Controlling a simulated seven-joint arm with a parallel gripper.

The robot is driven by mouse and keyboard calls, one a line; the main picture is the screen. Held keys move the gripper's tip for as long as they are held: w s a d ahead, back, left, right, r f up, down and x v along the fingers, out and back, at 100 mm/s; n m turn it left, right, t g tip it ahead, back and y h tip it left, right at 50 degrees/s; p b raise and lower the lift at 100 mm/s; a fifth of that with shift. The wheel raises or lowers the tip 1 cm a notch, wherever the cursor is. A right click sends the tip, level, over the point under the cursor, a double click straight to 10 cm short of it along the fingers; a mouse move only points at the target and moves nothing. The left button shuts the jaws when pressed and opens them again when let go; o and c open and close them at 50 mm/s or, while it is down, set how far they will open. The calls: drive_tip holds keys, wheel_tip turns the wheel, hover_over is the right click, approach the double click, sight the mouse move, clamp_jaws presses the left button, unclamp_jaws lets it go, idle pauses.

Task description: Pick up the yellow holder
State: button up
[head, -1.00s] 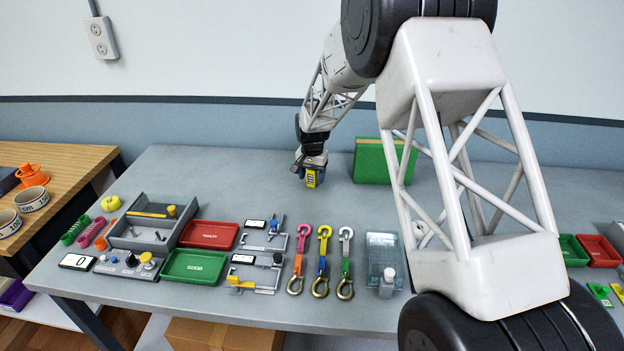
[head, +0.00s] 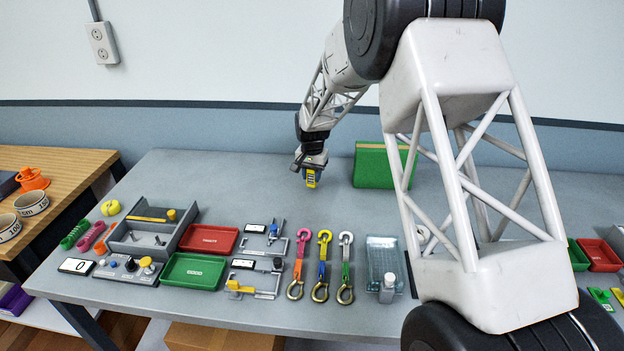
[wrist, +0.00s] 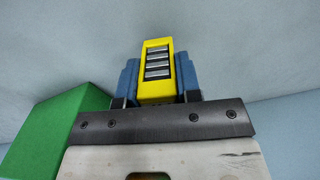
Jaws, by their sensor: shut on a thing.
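The yellow holder (wrist: 156,45) is a small upright yellow block with a dark slot holding several silver bars. In the wrist view it sits between the two blue fingers of my gripper (wrist: 157,80), which is shut on it. In the head view the yellow holder (head: 311,177) shows under my gripper (head: 310,169), toward the back of the grey table. Whether its bottom touches the table is hard to tell.
A green block (head: 374,165) stands just right of my gripper and also shows in the wrist view (wrist: 55,130). Red (head: 209,238) and green (head: 193,270) trays, hooked straps (head: 322,265) and a clear box (head: 383,262) lie nearer the front. The table left of my gripper is clear.

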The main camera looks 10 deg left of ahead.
drive_tip(key=shift+s+d+r, duration=0.1)
drive_tip(key=shift+s+r, duration=0.3)
drive_tip(key=shift+r, duration=0.45)
drive_tip(key=s+d, duration=0.1)
drive_tip(key=s, duration=0.3)
drive_tip(key=s+d+r, duration=0.1)
drive_tip(key=s+d, duration=0.1)
drive_tip(key=s, duration=0.3)
drive_tip(key=s+d, duration=0.1)
drive_tip(key=s, duration=0.4)
drive_tip(key=shift+s+d+r, duration=0.2)
drive_tip(key=shift+d, duration=0.15)
